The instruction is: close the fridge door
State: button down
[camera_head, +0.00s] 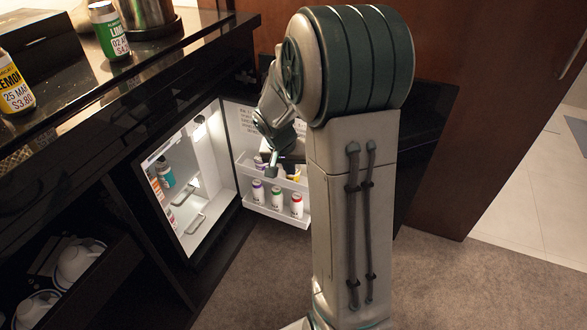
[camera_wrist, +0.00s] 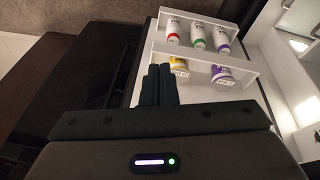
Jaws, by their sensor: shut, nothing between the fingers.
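The fridge (camera_head: 219,165) stands open under the counter, its lit white inside showing. Its door (camera_head: 240,125) is swung out to the right, with the inner face and white door shelves visible. Several small bottles stand on these shelves.
The black counter (camera_head: 160,70) above holds a yellow-labelled can (camera_head: 14,85) and a green can (camera_head: 109,32). A drawer with white cups (camera_head: 78,262) is at lower left. Carpet (camera_head: 440,285) is clear at right, before a wooden panel (camera_head: 455,130).

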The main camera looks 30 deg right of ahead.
jog(key=w+d+f+m, duration=0.3)
jog(key=w+d+f, duration=0.3)
jog(key=w+f, duration=0.1)
jog(key=b, duration=0.3)
send_over(300, 190)
jog(key=x, duration=0.2)
jog(key=a+x, duration=0.1)
jog(key=x, duration=0.5)
jog(key=shift+s+a+f, duration=0.25)
jog(key=shift+s+f, duration=0.15)
jog(key=shift+f, duration=0.1)
jog(key=shift+w+d+f, duration=0.15)
jog(key=shift+d+f, duration=0.1)
jog(key=shift+f, duration=0.35)
jog(key=shift+a, duration=0.15)
